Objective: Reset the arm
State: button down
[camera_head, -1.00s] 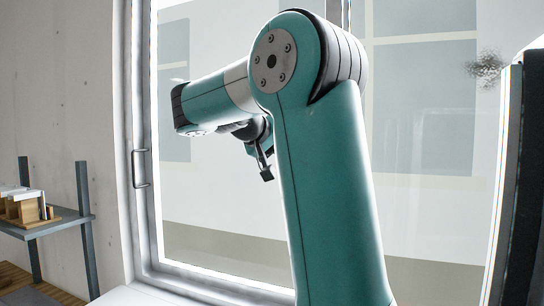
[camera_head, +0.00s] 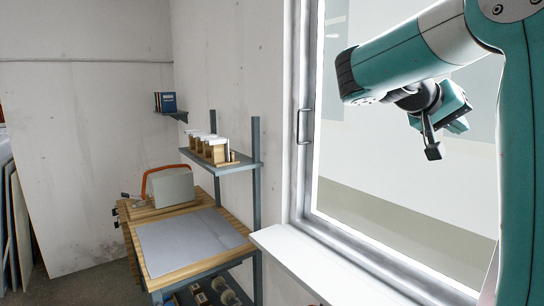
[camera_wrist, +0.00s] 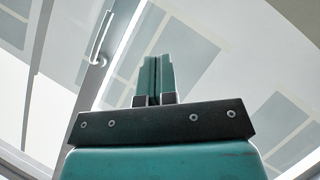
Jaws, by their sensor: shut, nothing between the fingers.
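My teal arm is bent high at the right of the head view, in front of the window. My gripper (camera_head: 432,148) hangs from its wrist in front of the window, clear of the frame and sill. In the wrist view my gripper (camera_wrist: 154,72) points up past the dark mounting bar, its two teal fingers together with nothing between them. The gripper touches nothing in either view.
A window frame (camera_head: 300,110) with a handle (camera_head: 304,126) and a white sill (camera_head: 330,268) stands beside the arm. Left of it are a wooden workbench (camera_head: 150,262) with a grey mat (camera_head: 190,240), a grey box (camera_head: 172,188) and a shelf (camera_head: 236,166) of small wooden holders.

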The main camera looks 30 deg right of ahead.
jog(key=w+a+f+n+t+y+b, duration=0.3)
jog(key=w+a+f+n+t+y, duration=0.15)
jog(key=a+f, duration=0.55)
jog(key=w+a+f+n+t+y+b, duration=0.35)
jog(key=w+a+f+n, duration=0.2)
jog(key=a+f, duration=0.45)
jog(key=s+a+f+n+g+y+b, duration=0.2)
jog(key=s+a+f+n+y, duration=0.2)
jog(key=s+a, duration=0.4)
jog(key=s+a+f+n+g+y+b, duration=0.2)
jog(key=s+a+f, duration=0.5)
jog(key=a, duration=0.8)
jog(key=s+n+y+b, duration=0.1)
jog(key=s+n+y, duration=0.1)
jog(key=n, duration=0.1)
jog(key=shift+a+y, duration=0.2)
jog(key=shift+y, duration=0.1)
